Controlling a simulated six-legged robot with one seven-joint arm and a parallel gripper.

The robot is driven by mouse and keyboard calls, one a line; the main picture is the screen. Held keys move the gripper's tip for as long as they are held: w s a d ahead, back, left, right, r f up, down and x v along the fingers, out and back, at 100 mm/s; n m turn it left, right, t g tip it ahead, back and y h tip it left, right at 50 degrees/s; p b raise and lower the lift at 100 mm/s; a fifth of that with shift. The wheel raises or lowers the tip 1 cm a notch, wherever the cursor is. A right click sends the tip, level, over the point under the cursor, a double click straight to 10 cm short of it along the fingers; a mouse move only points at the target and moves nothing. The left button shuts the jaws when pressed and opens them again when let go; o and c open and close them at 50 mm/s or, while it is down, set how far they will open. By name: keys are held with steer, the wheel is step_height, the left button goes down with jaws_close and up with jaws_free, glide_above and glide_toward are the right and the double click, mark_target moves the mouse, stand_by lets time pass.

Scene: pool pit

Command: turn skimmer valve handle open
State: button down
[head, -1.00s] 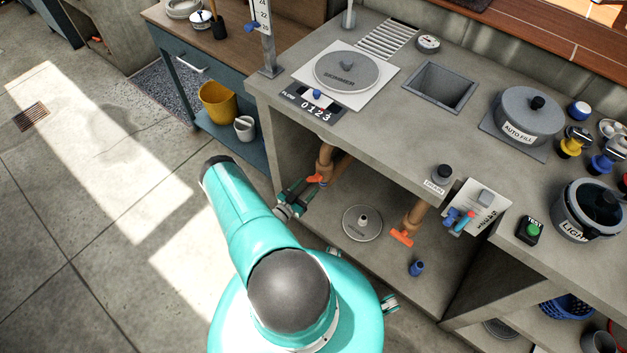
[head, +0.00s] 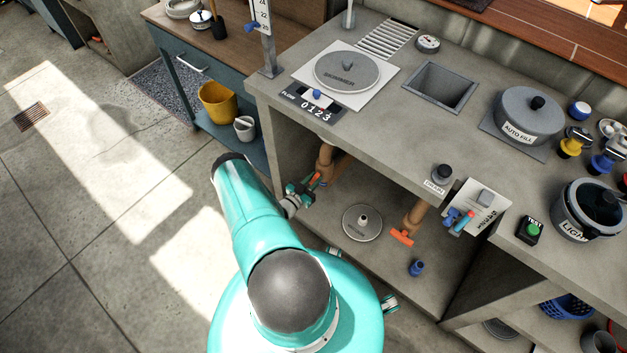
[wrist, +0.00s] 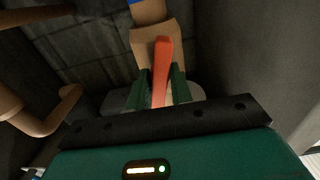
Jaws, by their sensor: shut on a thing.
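The skimmer valve handle (head: 316,179) is an orange lever on a tan pipe (head: 325,160) under the counter, below the round lid marked SKIMMER (head: 347,71). In the wrist view the orange handle (wrist: 161,65) runs down between the two green fingers of my gripper (wrist: 162,88). My gripper (head: 301,190) is shut on the handle. In the head view the handle slants upward to the right, partly hidden by the fingers. The lower end of the handle is hidden behind the gripper body in the wrist view.
A second orange handle (head: 401,238) sits on another tan pipe to the right. A round grey lid (head: 362,224) and a blue fitting (head: 416,268) rest on the shelf below. The counter edge overhangs the pipes. Dark walls are close on both sides in the wrist view.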

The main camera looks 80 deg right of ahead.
steer(key=shift+n, duration=0.4)
steer(key=c, duration=2.2)
jaws_free()
steer(key=n, duration=0.4)
steer(key=c, duration=1.9)
jaws_free()
steer(key=shift+n, duration=2.1)
steer(key=o, duration=1)
steer(key=shift+c, duration=0.2)
steer(key=shift+a, duration=0.1)
steer(key=v, duration=1.3)
steer(key=shift+w+a, duration=0.2)
steer(key=shift+a, duration=0.1)
